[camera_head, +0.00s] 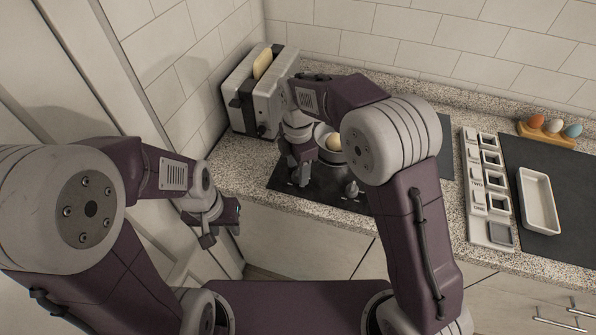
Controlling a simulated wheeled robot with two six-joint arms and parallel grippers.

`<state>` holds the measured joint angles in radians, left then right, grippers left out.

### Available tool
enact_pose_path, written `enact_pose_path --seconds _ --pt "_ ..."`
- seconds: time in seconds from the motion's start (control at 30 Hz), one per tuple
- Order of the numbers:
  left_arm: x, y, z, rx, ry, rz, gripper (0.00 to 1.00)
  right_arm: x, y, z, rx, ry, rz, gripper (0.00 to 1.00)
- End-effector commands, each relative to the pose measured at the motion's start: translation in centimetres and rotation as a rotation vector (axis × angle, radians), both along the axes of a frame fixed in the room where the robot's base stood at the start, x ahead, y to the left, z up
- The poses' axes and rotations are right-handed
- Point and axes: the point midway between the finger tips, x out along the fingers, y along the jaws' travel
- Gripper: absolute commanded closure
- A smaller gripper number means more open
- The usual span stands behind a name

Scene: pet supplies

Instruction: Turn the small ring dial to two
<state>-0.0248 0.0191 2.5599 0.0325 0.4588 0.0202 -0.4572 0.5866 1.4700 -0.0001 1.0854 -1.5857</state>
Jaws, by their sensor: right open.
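A black hob (330,196) lies on the counter with a light pot or bowl (327,158) on it, holding a yellowish round thing. A silver dial (352,188) stands at the hob's front edge, right of my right gripper. Its setting is too small to read. My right gripper (299,181) is open and points down over the left front of the hob. It may hide another dial; I cannot tell whether it touches one. My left gripper (222,228) hangs left of the hob, off the counter's front edge. Whether its fingers are apart is unclear.
A toaster (243,98) with bread in it stands behind left. To the right are a white rack of small frames (479,190), a white tray (539,200) on a dark mat (570,172), and a wooden holder (546,135) with three eggs. My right arm covers part of the hob.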

Motion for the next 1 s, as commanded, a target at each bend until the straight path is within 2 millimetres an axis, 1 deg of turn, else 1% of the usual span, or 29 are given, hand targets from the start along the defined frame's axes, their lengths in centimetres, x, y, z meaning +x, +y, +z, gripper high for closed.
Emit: enact_pose_path --seconds 0.03,0.1,0.37,0.47,0.5,0.57,0.77,1.0 --pt "0.0 0.0 -0.1 0.0 0.0 0.0 0.64 0.0 0.0 -0.6 -0.001 0.002 0.0 0.47" --pt "0.0 0.0 -0.1 0.0 0.0 0.0 0.64 0.0 0.0 -1.1 0.0 0.001 0.0 0.47" --pt "0.0 0.0 -0.1 0.0 0.0 0.0 0.64 0.0 0.0 -1.3 0.0 0.0 -0.001 0.47" --pt "0.0 0.0 -0.1 0.0 0.0 0.0 0.64 0.0 0.0 -1.3 0.0 0.0 -0.001 0.72" --pt "0.0 0.0 -0.1 0.0 0.0 0.0 0.64 0.0 0.0 -1.2 0.0 0.0 -0.001 0.83" --pt "0.0 0.0 -0.1 0.0 0.0 0.0 0.64 0.0 0.0 -1.2 0.0 0.0 -0.001 1.0" --pt "0.0 0.0 0.0 0.0 0.0 0.0 0.64 0.0 0.0 -1.2 0.001 0.0 -0.008 1.0" --pt "0.0 0.0 1.1 0.0 0.0 0.0 0.64 0.0 0.0 -0.9 0.001 0.0 -0.093 1.0"
